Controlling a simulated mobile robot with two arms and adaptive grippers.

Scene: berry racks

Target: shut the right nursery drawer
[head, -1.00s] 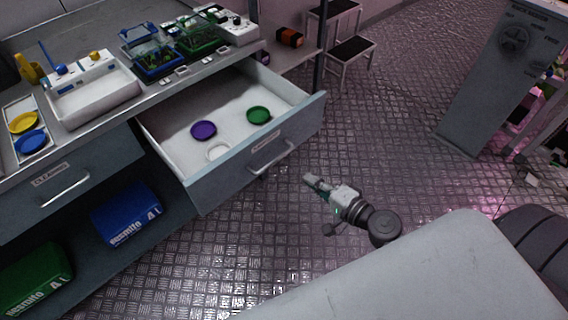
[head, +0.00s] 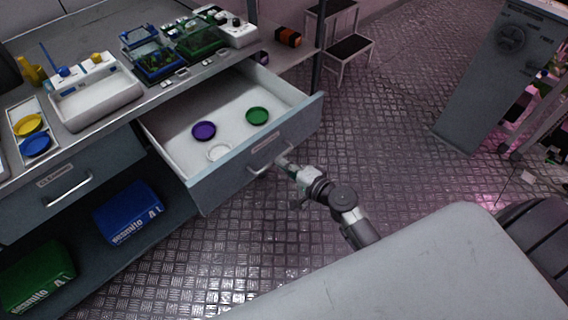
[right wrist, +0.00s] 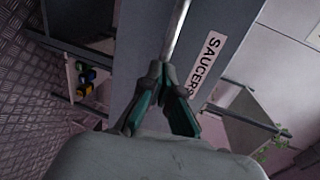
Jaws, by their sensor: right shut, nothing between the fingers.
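The right drawer (head: 225,187) is pulled out of the bench, its front facing the floor area. Inside lie a purple saucer (head: 204,131), a green saucer (head: 257,116) and a white saucer (head: 219,152). My right gripper (head: 281,160) is at the drawer's bar handle (head: 256,171), near its right part. In the right wrist view its fingertips (right wrist: 163,72) meet in front of the handle bar (right wrist: 178,28), beside the SAUCERS label (right wrist: 207,63). The fingers are shut with nothing between them. Whether they touch the handle I cannot tell. My left gripper is not in view.
A closed left drawer (head: 90,170) is beside it, above a blue bag (head: 128,212) and a green bag (head: 38,277). Planters (head: 153,61) and a white basin (head: 100,106) stand on the bench. A step stool (head: 349,47) stands behind. The floor before the drawer is clear.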

